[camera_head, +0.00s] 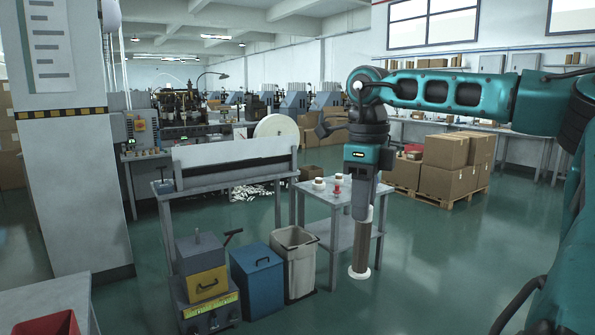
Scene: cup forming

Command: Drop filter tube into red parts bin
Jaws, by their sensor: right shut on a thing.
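My right gripper (361,212) points straight down and is shut on the filter tube (361,248). The red parts bin (48,324) shows only in part at the bottom left corner, on a grey table, far to the left of the tube. Its inside is mostly out of frame. My left gripper is not in view.
A grey table (40,301) is cut off at the lower left. A blue bin (257,282), a whitish bin (295,262) and a machine with a yellow box (206,284) stand on the floor. Cardboard boxes (443,165) sit on a pallet behind. The green floor at right is clear.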

